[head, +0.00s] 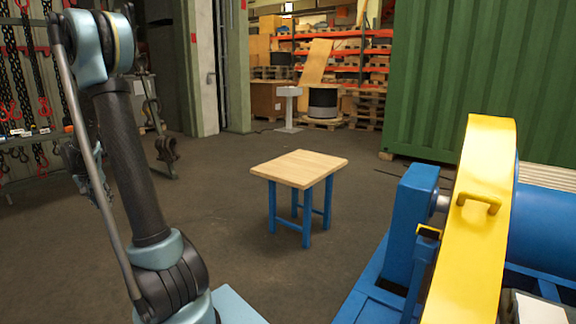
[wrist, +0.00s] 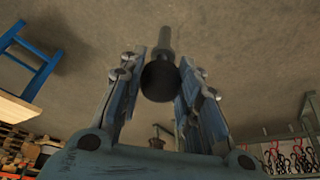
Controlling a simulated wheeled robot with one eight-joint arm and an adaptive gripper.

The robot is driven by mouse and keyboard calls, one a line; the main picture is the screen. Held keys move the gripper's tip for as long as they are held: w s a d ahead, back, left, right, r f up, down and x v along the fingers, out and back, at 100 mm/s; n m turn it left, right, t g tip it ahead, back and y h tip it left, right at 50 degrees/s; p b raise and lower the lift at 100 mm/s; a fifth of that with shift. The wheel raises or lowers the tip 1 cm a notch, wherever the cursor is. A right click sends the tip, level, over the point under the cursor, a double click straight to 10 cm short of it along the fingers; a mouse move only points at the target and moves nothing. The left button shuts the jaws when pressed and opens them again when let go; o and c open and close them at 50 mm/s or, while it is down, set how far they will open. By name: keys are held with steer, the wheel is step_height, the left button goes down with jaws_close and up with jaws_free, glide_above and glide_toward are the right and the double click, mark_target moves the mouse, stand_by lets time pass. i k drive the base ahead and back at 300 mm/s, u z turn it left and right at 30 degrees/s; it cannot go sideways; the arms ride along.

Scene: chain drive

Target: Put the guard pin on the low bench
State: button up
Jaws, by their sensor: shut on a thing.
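The guard pin (wrist: 164,42) has a grey shaft and a round black knob. In the wrist view my gripper (wrist: 159,72) is shut on it at the knob, with the shaft pointing away from the fingers. The low bench (head: 300,168) has a bare light wooden top and blue legs, and stands on the floor in the middle of the head view. It also shows at the left edge of the wrist view (wrist: 14,108). In the head view my arm is at the left, away from the bench, and the pin cannot be made out.
A blue machine with a yellow guard (head: 474,215) stands at the right. A green container (head: 485,80) is behind it. Chains and hooks hang on a rack (head: 25,85) at the left. Shelves and a grey pedestal (head: 289,105) are far back. The floor around the bench is clear.

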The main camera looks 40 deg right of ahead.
mark_target(293, 163)
steer(key=i, duration=1.3)
steer(key=z, duration=2.15)
steer(key=i, duration=1.65)
steer(key=u, duration=0.1)
